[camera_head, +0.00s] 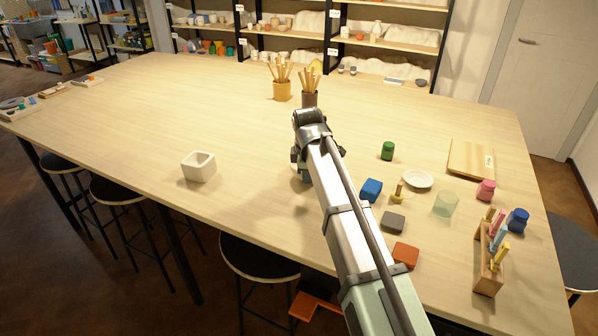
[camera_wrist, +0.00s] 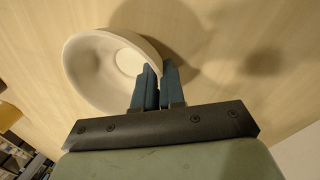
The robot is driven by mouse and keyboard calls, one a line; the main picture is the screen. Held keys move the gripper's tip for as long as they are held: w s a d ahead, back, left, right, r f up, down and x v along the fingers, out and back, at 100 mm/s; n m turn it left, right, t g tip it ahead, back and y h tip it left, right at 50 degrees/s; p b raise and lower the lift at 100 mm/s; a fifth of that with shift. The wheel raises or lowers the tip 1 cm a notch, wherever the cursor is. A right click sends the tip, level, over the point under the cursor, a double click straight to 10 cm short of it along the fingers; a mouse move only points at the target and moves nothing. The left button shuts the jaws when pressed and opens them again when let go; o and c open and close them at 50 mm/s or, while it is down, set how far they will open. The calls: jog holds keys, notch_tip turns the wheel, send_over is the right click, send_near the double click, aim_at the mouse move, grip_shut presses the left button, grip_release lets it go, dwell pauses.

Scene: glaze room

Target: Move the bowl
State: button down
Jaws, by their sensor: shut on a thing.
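The bowl (camera_wrist: 88,62) is round and off-white; it shows in the wrist view, with its hollow side in sight. My gripper (camera_wrist: 158,70) has two dark blue fingers shut on the bowl's right rim, one inside and one outside. A soft shadow falls on the pale wood beside the bowl; I cannot tell whether the bowl touches the table. In the head view my arm hides the bowl and most of the gripper.
On the table (camera_head: 150,110), a square white pot (camera_head: 198,167) stands to the left and tool pots (camera_head: 282,90) stand behind. The left middle is clear.

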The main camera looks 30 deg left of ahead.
jog(key=shift+s+d, duration=0.1)
jog(key=shift+d, duration=3.45)
jog(key=c, duration=1.1)
grip_release()
jog(key=shift+c, duration=0.2)
jog(key=v, duration=1.3)
jog(key=shift+r, duration=0.4)
